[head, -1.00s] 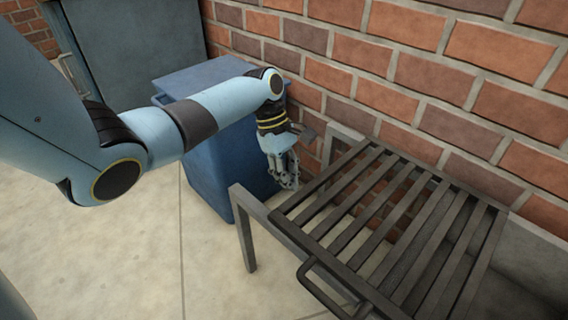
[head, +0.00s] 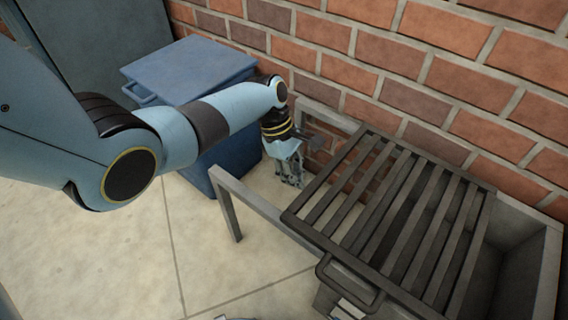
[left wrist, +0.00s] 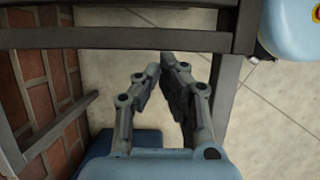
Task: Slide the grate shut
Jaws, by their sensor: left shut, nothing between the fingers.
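The grate (head: 398,215) is a dark slatted panel with a loop handle (head: 345,285) on its near side. It lies on a grey box-like frame (head: 250,190), whose bare rails stick out to the left. My left gripper (head: 291,182) is shut and empty, fingers down between those rails, just left of the grate's left edge. In the left wrist view, the fingertips (left wrist: 166,62) are close to the grate's end bar (left wrist: 120,39); I cannot tell if they touch.
The box (head: 520,250) is uncovered at the right of the grate. A blue bin (head: 190,70) stands behind my left arm, beside a dark cabinet (head: 90,40). A brick wall (head: 400,55) runs along the back. The tiled floor at front left is clear.

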